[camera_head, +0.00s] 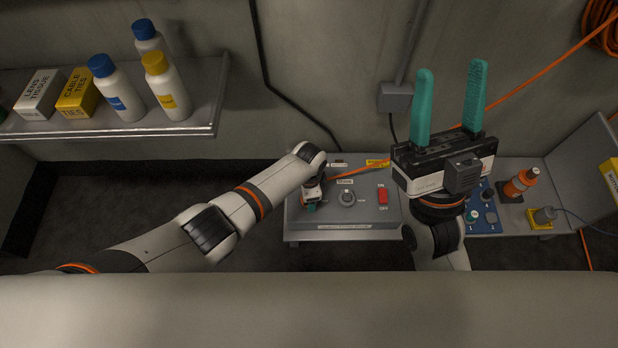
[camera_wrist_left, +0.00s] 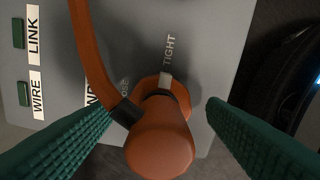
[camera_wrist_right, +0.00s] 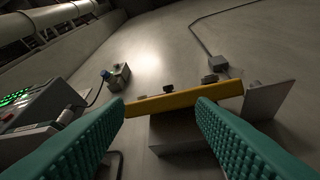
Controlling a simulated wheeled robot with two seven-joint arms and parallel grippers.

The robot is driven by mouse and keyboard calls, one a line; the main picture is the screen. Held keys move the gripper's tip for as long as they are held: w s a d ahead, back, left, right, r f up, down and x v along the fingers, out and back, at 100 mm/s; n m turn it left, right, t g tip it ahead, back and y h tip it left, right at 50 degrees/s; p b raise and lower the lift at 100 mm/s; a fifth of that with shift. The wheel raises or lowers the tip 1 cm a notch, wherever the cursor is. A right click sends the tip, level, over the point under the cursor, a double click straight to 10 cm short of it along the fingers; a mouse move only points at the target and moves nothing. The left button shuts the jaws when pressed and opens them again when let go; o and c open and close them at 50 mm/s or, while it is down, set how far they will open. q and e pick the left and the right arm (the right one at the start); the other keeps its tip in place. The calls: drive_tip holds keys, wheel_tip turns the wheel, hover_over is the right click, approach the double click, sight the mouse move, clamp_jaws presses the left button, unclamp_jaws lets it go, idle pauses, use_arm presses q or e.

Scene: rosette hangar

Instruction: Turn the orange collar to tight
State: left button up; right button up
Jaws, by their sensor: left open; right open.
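The orange collar (camera_wrist_left: 160,88) sits on a grey panel in the left wrist view, around the base of an orange plug (camera_wrist_left: 160,140) with an orange cable. A pale mark at the collar's upper edge lies just below the TIGHT label (camera_wrist_left: 169,48). The LOOSE label (camera_wrist_left: 124,90) is left of it, partly hidden. My left gripper (camera_wrist_left: 158,108) is open, one finger on each side of the plug, with gaps visible. In the head view, my left gripper (camera_head: 311,206) covers the collar. My right gripper (camera_head: 450,75) is open and empty, raised with its fingers up.
The grey panel (camera_head: 345,220) carries a dial (camera_head: 347,198) and a red ON/OFF switch (camera_head: 383,194). Right of it are a blue plate (camera_head: 483,218), an orange-and-white cone-like item (camera_head: 520,182) and a yellow-based connector (camera_head: 542,217). A shelf (camera_head: 190,128) with bottles and boxes is at left.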

use_arm(q)
wheel_tip(320, 180, up, 2)
drive_tip(key=shift+r+p, duration=0.2)
drive_tip(key=shift+p, duration=0.5)
wheel_tip(320, 180, up, 3)
drive_tip(key=shift+f+p, duration=0.1)
drive_tip(key=shift+p, duration=0.8)
use_arm(e)
drive_tip(key=w+f+g+h, duration=0.3)
drive_tip(key=w+f+g, duration=0.5)
use_arm(q)
wheel_tip(320, 180, up, 3)
drive_tip(key=shift+r+p, duration=0.1)
drive_tip(key=shift+p, duration=0.8)
wheel_tip(320, 180, up, 2)
drive_tip(key=shift+r+p, duration=0.15)
drive_tip(key=shift+p, duration=0.4)
drive_tip(key=shift+r, duration=0.15)
use_arm(e)
wheel_tip(320, 180, down, 12)
drive_tip(key=s+d+g+h, duration=0.2)
drive_tip(key=g+h, duration=0.1)
drive_tip(key=g, duration=0.6)
drive_tip(key=shift+s+m, duration=0.3)
drive_tip(key=shift+s, duration=0.05)
drive_tip(key=shift+a+r, duration=0.1)
